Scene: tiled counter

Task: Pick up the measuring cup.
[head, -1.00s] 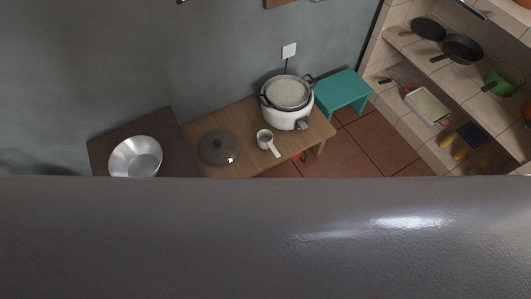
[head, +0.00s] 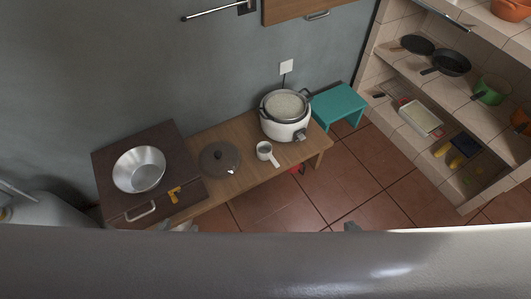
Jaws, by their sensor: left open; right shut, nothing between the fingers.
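The measuring cup (head: 264,149), small and pale with a white handle pointing down and right, stands on the wooden bench (head: 230,189) between a dark lid and a white rice cooker. Nothing is touching it. Most of both grippers is hidden.
The dark lid (head: 219,158) lies left of the cup, and the rice cooker (head: 285,122) stands right of it. A metal bowl (head: 139,170) sits on a dark cabinet (head: 110,205). A teal stool (head: 340,102) and tiled shelves (head: 410,70) are at right.

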